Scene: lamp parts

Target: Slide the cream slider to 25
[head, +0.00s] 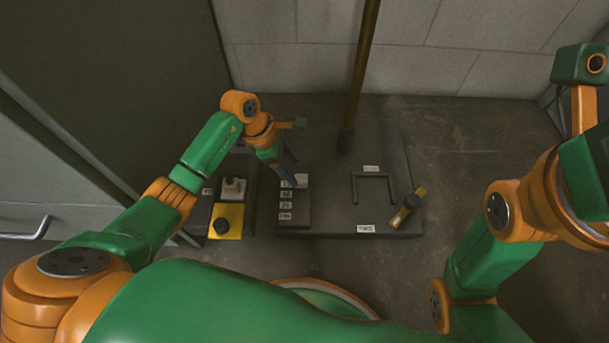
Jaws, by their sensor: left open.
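The cream slider (301,180) is a small pale block at the far end of a dark panel (296,219) that has a column of small white labels. The numbers on the labels are too small to read. My left gripper (290,177) is open and comes down right at the slider, its fingers partly covering the slider's left side. I cannot tell whether the fingers touch it. No right gripper shows; only links of my right arm are in view at the right.
Left of the panel are a yellow box with a black button (221,227) and a grey switch (233,189). A brown pole (361,75) stands behind.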

